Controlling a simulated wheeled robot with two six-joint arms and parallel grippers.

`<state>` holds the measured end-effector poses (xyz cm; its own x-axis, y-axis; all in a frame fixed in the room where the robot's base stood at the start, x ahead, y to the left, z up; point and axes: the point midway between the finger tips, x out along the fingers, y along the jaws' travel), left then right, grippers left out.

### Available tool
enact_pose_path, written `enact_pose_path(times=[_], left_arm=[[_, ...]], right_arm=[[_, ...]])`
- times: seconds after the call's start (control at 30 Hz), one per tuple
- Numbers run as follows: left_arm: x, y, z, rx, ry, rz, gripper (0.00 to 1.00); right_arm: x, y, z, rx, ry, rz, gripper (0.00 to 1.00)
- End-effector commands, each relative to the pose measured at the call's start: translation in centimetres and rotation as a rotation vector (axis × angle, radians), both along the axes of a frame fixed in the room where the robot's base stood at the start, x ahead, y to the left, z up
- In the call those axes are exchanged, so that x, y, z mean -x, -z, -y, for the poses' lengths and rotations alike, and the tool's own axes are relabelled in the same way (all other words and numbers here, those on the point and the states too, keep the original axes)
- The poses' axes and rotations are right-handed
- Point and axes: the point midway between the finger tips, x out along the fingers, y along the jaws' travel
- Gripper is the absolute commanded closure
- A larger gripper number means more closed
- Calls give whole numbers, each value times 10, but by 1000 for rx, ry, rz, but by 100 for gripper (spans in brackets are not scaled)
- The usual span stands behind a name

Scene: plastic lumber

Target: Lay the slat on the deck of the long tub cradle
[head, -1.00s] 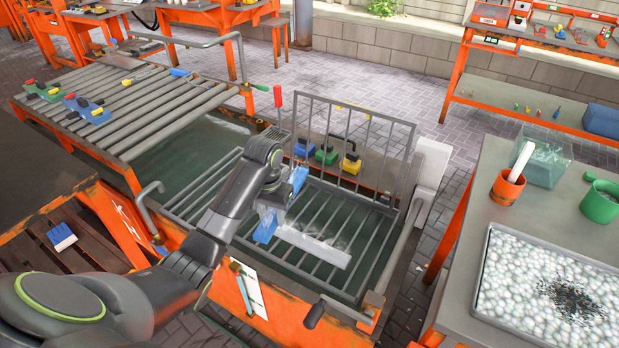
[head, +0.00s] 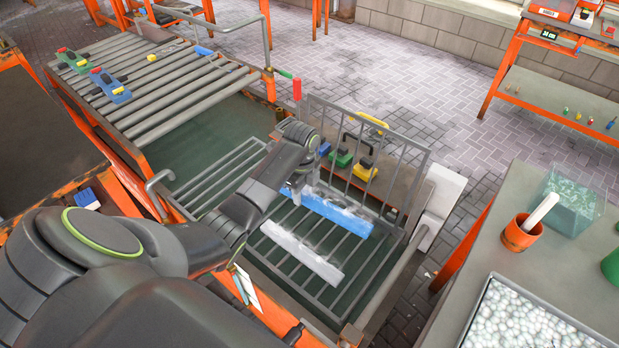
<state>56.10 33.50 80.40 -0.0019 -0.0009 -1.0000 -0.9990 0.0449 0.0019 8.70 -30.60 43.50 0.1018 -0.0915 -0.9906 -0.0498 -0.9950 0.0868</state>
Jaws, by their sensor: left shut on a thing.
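My left gripper (head: 292,192) is shut on a blue slat (head: 338,211) near the slat's left end. The blue slat is lengthwise over the barred deck of the long tub cradle (head: 287,284), close to the upright barred gate (head: 358,160). I cannot tell whether it touches the bars. A pale grey-white slat (head: 302,252) lies on the deck in front of it, roughly parallel and apart. My left wrist partly hides the blue slat's left end. My right gripper is not in view.
A roller table (head: 165,95) with blue and green clamp-like tools stands at the back left. Several coloured blocks sit on a ledge (head: 395,165) behind the gate. At the right, a bench (head: 470,250) holds an orange cup (head: 522,233) and a tray of white pebbles (head: 515,325).

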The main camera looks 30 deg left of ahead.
Motion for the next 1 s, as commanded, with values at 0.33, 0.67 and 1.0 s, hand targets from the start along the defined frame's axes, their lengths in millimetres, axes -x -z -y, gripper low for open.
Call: enact_pose_path(times=[0.33,0.67,1.0], left_arm=[[-1,0,0,-1,97,1,92],[0,-2,0,0,95,-1,92],[0,36,0,1,95,-1,92]], right_arm=[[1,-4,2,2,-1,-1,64],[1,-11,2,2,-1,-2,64],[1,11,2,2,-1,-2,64]])
